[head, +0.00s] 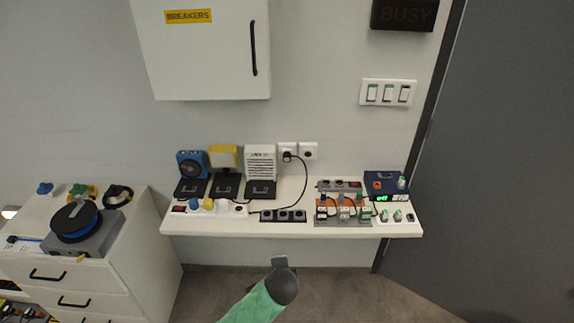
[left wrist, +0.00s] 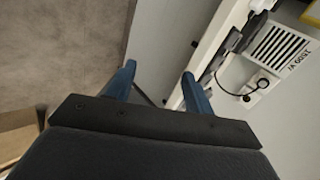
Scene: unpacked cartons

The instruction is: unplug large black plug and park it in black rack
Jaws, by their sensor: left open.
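A black plug (head: 287,156) sits in the left of two white wall sockets above the shelf, and its black cable hangs down to the shelf. The plug (left wrist: 262,84) also seems to show at the right of the left wrist view, with its cable looping beside it. A black rack (head: 283,215) with several openings lies at the shelf's front edge, below the sockets. My left gripper (left wrist: 158,74) is open, with two blue fingers and nothing between them. In the head view, my green arm ends below the shelf, and its fingers cannot be made out. My right gripper is not in view.
The white shelf (head: 350,232) also carries a white power strip (head: 228,209), boxed devices on black bases, and a grey tray (head: 340,215) of plugs at right. A drawer cabinet (head: 110,270) with a cable reel (head: 76,222) stands at left. The floor before the shelf is clear.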

